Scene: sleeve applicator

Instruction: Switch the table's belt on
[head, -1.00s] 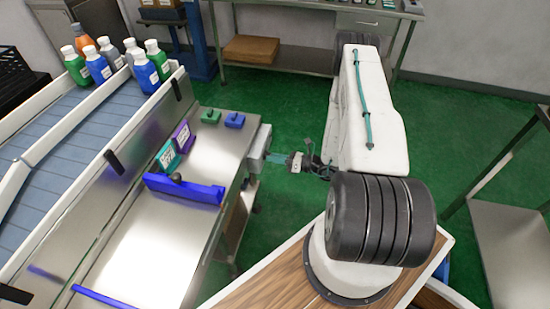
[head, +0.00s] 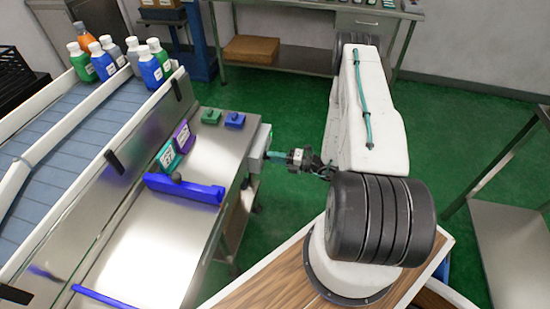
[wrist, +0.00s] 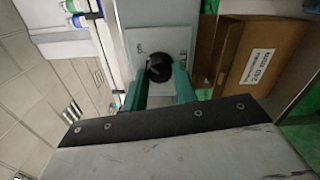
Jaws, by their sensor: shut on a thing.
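A round black knob (wrist: 158,66) sits on the light plate (wrist: 178,42) of a grey control box in the wrist view. The box (head: 258,147) is on the right end of the steel table (head: 165,240). My gripper (head: 274,155) reaches it from the right in the head view. Its teal fingers (wrist: 160,88) are shut on the knob, one on each side. Small marks flank the knob, too small to read. The blue-grey belt (head: 75,130) is at the left, with several bottles (head: 103,62) standing at its far end.
A blue bar with a dark knob (head: 185,188), teal and purple blocks (head: 168,156) and two small blocks lie on the table. A brown labelled box (wrist: 262,62) shows beyond. Green floor is clear between table and my base.

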